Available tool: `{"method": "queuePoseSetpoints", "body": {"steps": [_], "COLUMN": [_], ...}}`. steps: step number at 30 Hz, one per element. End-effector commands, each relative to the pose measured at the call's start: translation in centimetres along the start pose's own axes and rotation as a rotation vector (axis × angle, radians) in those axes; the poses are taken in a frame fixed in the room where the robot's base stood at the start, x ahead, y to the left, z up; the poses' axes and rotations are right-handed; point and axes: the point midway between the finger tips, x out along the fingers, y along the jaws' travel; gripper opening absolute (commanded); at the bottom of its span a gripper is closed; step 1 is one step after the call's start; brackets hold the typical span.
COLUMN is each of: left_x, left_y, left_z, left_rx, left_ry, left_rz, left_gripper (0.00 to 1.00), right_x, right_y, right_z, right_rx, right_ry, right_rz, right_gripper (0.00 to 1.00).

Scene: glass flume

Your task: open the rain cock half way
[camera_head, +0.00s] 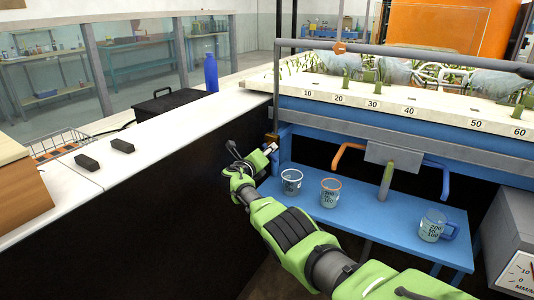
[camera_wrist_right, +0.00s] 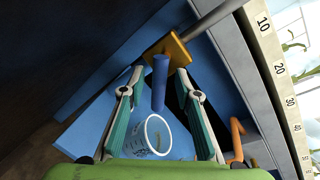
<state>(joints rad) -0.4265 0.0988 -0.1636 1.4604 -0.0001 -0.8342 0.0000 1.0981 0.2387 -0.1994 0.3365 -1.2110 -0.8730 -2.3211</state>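The rain cock seems to be the brass valve body (camera_wrist_right: 172,50) on the end of a grey pipe, with a blue lever (camera_wrist_right: 160,88) hanging from it in the right wrist view. In the head view a small brass part (camera_head: 271,138) shows at the flume's left end, and its lever is hard to make out. My right gripper (camera_head: 253,155) is at this spot. In the right wrist view my right gripper (camera_wrist_right: 160,76) is open, one finger on each side of the lever, with gaps visible on both sides. My left gripper is out of view.
A blue shelf (camera_head: 380,228) below holds a clear beaker (camera_head: 291,184), an orange-rimmed beaker (camera_head: 330,194) and a blue-handled jug (camera_head: 432,227). A white counter (camera_head: 150,140) with a blue bottle (camera_head: 211,73) runs along the left. A dial box (camera_head: 510,230) stands at right.

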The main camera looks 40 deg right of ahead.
Motion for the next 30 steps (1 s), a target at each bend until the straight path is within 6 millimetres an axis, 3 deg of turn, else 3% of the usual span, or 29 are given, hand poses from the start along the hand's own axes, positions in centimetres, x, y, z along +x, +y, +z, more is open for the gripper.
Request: {"method": "queuePoseSetpoints", "body": {"steps": [8, 20, 30], "left_x": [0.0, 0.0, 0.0], "left_y": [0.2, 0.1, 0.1], "left_z": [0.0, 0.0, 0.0], "left_rx": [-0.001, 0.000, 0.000], "left_ry": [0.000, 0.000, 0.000], "left_rz": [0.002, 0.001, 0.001], "left_gripper": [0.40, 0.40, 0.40], "right_x": [-0.5, -3.1, -7.3], "right_y": [0.2, 0.1, 0.1], "right_z": [0.0, -0.1, 0.0], "right_rx": [0.000, 0.002, 0.001], "right_ry": [-0.001, -0.002, -0.002], "right_rz": [-0.001, 0.001, 0.001], "right_gripper": [0.30, 0.30, 0.30]}}
